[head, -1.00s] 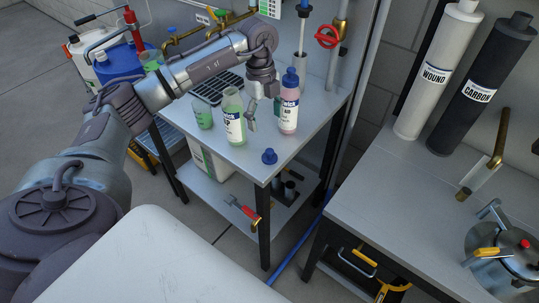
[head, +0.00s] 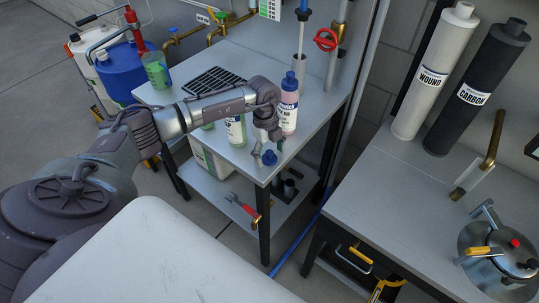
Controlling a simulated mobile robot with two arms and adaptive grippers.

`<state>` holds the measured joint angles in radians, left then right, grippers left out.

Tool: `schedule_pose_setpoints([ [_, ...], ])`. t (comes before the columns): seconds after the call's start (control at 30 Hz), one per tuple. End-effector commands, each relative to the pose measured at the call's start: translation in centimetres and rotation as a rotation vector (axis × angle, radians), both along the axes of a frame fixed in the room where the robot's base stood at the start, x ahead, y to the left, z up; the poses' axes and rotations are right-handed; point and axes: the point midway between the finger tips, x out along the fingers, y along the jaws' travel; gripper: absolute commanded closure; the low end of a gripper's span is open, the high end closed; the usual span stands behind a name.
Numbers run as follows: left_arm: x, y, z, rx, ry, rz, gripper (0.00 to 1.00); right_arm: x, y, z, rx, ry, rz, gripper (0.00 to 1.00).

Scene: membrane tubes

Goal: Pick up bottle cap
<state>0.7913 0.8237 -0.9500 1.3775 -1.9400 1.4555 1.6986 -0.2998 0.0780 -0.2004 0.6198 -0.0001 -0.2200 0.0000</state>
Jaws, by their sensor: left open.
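The blue bottle cap (head: 269,158) rests on the grey table (head: 316,131) near its front corner. My left gripper (head: 268,151) is open and points down right at the cap, with its fingers partly overlapping it in this view. I cannot tell whether the fingers touch the cap. Behind my left arm stands an uncapped bottle with green liquid (head: 236,131), partly hidden by the wrist. A pink bottle with a blue cap on it (head: 289,105) stands just behind the gripper. My right gripper is not in view.
A green beaker (head: 207,126) is mostly hidden behind my arm. A dark rack (head: 214,79) lies at the table's back. A lower shelf (head: 226,184) holds a red-handled tool (head: 241,205). A second bench (head: 395,190) at right carries two tubes and a metal pot (head: 497,250).

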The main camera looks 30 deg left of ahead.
Motion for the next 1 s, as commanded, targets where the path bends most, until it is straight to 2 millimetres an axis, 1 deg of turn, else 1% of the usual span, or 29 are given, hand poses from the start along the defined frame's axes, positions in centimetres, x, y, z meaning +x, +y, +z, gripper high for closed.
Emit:
schedule_pose_setpoints([
  [0.1, 0.00, 0.00, -0.03, 0.000, 0.000, 0.000, 0.23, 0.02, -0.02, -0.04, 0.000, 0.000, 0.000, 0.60],
  [0.13, 0.00, 0.00, -0.02, 0.000, 0.000, 0.000, 0.24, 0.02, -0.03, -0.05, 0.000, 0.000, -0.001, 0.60],
  [0.3, 0.00, -0.01, 0.00, 0.000, 0.000, 0.000, 0.53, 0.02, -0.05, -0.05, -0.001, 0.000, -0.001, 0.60],
  [0.37, 0.00, -0.01, 0.01, -0.001, 0.000, 0.000, 0.63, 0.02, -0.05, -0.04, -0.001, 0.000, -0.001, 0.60],
  [0.4, 0.01, -0.01, 0.01, -0.001, 0.000, 0.000, 0.66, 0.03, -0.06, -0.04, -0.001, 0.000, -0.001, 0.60],
  [0.6, -0.01, -0.02, -0.03, -0.001, 0.000, 0.000, 0.69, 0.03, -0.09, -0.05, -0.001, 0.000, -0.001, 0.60],
  [1.0, -0.02, -0.04, 0.05, -0.001, 0.001, 0.000, 0.70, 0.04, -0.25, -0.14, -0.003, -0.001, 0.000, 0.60],
])
